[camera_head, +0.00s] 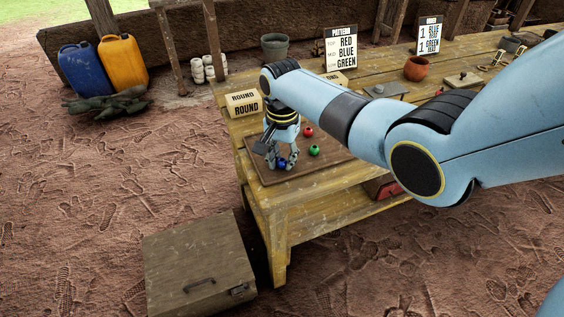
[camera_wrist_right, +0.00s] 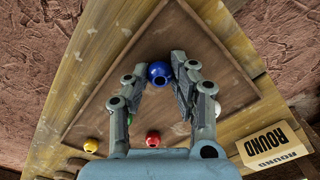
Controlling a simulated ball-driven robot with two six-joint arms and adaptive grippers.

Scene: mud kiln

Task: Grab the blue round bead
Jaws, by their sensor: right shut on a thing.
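The blue round bead (camera_wrist_right: 159,73) is between the fingertips of my right gripper (camera_wrist_right: 160,76) in the right wrist view. The gripper is shut on it. In the head view the blue bead (camera_head: 282,163) shows at the fingertips of my right gripper (camera_head: 282,163), low over the brown board (camera_head: 262,174). I cannot tell whether the bead touches the board. My left gripper is not in view.
A red bead (camera_head: 308,132) and a green bead (camera_head: 314,150) lie on the board. A yellow bead (camera_wrist_right: 90,146) shows in the wrist view. A box marked ROUND (camera_head: 246,103) stands on the table's left edge. A wooden chest (camera_head: 198,262) sits on the ground.

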